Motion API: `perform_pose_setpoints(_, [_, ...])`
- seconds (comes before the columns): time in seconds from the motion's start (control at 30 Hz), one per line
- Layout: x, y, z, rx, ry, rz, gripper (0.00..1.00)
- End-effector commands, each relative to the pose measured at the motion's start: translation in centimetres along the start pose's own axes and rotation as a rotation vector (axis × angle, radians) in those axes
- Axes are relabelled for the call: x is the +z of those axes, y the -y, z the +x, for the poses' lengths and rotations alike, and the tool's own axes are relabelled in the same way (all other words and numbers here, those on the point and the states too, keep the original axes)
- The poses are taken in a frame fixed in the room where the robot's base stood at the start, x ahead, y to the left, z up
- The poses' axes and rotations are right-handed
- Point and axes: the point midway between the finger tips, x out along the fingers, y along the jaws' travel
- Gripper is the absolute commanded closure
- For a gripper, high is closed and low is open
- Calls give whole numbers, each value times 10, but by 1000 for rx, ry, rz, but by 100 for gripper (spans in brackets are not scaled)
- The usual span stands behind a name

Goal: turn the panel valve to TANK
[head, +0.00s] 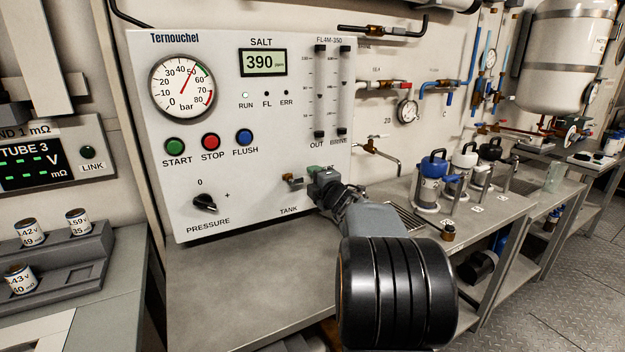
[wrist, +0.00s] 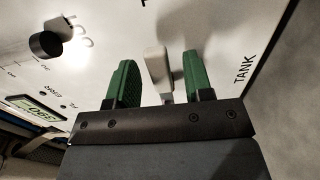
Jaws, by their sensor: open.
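The white panel (head: 262,120) stands upright on the bench, with the word TANK printed low on its right side. The wrist view shows TANK at right on the panel (wrist: 225,40). A pale grey valve lever (wrist: 157,68) stands between my gripper's two green fingers (wrist: 159,62), with a visible gap on both sides. The fingers are open and do not appear to touch it. In the head view my gripper (head: 314,173) is at the panel's lower right and hides most of the valve. The lever's setting cannot be told.
A black pressure knob (head: 205,203) is at the panel's lower left. Start, stop and flush buttons sit above it. Flow tubes (head: 331,92) rise above my gripper. Blue- and white-topped canisters (head: 432,182) stand at right. The bench (head: 245,280) before the panel is clear.

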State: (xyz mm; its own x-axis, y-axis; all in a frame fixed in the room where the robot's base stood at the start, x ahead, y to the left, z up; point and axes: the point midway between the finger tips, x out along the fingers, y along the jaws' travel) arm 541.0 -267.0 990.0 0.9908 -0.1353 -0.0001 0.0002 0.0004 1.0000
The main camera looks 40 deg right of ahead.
Motion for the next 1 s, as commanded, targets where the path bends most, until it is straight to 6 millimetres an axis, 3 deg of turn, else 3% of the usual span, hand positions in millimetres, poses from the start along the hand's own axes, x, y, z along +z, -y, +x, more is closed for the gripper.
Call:
perform_pose_setpoints(0.2, [0, 0, 12, 0, 0, 0, 53])
perform_pose_setpoints(0.5, [0, 0, 13, 0, 0, 0, 53])
perform_pose_setpoints(1.0, [0, 0, 13, 0, 0, 0, 100])
